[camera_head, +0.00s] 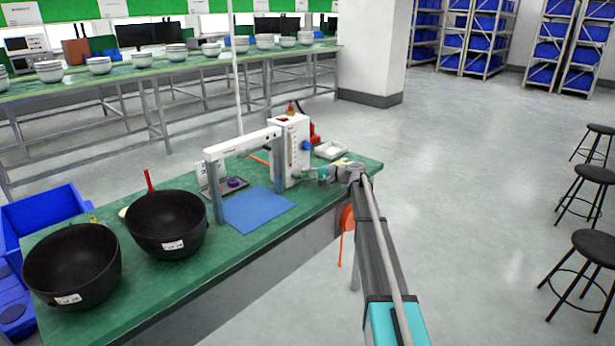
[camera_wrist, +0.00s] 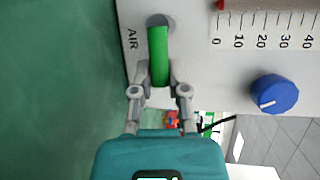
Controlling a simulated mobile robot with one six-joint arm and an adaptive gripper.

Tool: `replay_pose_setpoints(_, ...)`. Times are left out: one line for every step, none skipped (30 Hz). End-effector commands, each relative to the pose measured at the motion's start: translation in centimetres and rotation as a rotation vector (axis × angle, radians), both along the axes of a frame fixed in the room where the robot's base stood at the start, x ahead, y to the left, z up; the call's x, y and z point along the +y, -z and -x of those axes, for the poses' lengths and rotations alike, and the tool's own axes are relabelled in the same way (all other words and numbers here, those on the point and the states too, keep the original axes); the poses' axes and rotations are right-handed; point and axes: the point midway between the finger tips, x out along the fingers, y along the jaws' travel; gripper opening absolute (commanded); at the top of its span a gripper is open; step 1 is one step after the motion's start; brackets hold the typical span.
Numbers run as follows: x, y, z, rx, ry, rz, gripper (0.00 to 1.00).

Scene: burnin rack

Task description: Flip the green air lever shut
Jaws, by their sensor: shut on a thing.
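The green air lever (camera_wrist: 158,50) sticks out from a round mount on a white panel (camera_wrist: 195,65), beside the printed word AIR. In the wrist view it points from the mount toward my gripper (camera_wrist: 159,76). My gripper is shut on the lever's free end, with one finger on each side. In the head view my gripper (camera_head: 325,175) is at the right side of the white upright unit (camera_head: 291,135) on the green table; the lever is too small to make out clearly there.
A blue knob (camera_wrist: 274,95) and a printed scale (camera_wrist: 265,30) are on the same panel. On the table (camera_head: 120,245) are two black bowls (camera_head: 70,262) (camera_head: 168,222), a blue mat (camera_head: 257,208) and a white tray (camera_head: 331,150). Stools (camera_head: 596,246) stand at the right; open floor lies between.

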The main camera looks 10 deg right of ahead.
Motion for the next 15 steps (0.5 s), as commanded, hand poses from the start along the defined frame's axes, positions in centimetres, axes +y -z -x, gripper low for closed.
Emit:
replay_pose_setpoints(-0.06, 0.05, 0.01, 0.002, 0.000, 0.000, 0.00)
replay_pose_setpoints(-0.07, 0.04, 0.00, 0.002, 0.000, 0.000, 0.00)
replay_pose_setpoints(-0.08, 0.03, 0.00, 0.002, 0.000, 0.000, 0.00)
replay_pose_setpoints(-0.07, 0.02, 0.00, 0.002, 0.000, 0.000, 0.00)
replay_pose_setpoints(-0.07, 0.02, 0.00, 0.002, 0.000, 0.000, 0.00)
replay_pose_setpoints(-0.07, 0.02, 0.00, 0.002, 0.000, 0.000, 0.00)
replay_pose_setpoints(-0.07, 0.02, 0.00, 0.002, 0.000, 0.000, 0.00)
replay_pose_setpoints(-0.08, 0.02, -0.01, 0.002, 0.000, 0.000, 0.00)
replay_pose_setpoints(-0.08, 0.03, -0.01, 0.002, 0.000, 0.000, 0.00)
replay_pose_setpoints(-0.09, 0.03, -0.01, 0.002, 0.000, 0.000, 0.24)
replay_pose_setpoints(-0.09, 0.03, -0.01, 0.002, 0.000, 0.000, 0.29)
replay_pose_setpoints(-0.09, 0.02, -0.01, 0.002, 0.000, 0.000, 0.37)
replay_pose_setpoints(-0.09, 0.02, 0.00, 0.002, 0.001, 0.000, 0.42)
replay_pose_setpoints(-0.08, 0.02, -0.01, 0.001, 0.001, 0.001, 0.48)
replay_pose_setpoints(-0.09, 0.02, 0.00, 0.001, 0.001, 0.001, 0.55)
